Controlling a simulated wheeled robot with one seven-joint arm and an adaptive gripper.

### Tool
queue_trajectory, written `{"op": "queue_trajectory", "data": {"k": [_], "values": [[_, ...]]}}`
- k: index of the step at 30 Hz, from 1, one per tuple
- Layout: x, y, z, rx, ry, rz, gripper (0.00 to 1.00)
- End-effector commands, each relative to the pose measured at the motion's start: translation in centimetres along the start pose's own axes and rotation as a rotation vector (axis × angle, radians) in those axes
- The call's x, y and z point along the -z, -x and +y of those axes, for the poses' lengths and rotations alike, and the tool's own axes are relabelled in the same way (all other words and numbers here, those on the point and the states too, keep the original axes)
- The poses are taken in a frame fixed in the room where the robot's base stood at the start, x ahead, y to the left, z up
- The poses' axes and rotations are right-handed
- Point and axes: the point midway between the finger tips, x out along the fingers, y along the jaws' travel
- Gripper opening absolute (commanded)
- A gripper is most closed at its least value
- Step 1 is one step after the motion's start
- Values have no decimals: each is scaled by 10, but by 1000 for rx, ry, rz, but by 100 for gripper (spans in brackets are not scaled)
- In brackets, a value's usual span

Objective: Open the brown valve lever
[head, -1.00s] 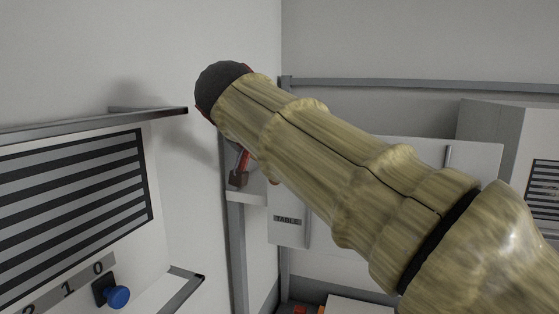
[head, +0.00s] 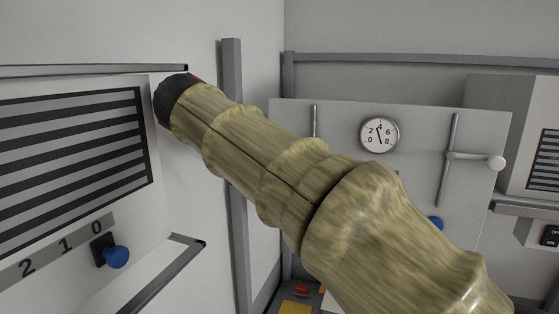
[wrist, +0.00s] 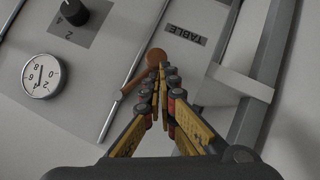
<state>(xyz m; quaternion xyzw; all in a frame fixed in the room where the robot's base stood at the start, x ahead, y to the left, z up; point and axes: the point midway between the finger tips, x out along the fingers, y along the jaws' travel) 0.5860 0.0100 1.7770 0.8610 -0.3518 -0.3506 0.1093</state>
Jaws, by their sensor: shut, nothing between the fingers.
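In the head view the lever is not visible, and my arm covers much of the middle. Only the dark end of my arm shows there at upper left, with the fingers hidden.
In the head view, a white-knobbed lever (head: 496,162) is at right, a blue knob (head: 117,257) at left, and a grey post (head: 233,180) behind my arm.

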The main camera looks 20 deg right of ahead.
Motion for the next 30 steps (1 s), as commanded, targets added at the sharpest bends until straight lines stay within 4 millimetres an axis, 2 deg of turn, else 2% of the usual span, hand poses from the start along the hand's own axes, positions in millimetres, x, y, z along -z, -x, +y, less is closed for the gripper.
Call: {"op": "queue_trajectory", "data": {"k": [4, 30], "values": [[-4, -4, 0, 0, -1, 0, 0], [9, 6, 8, 0, 0, 0, 0]]}}
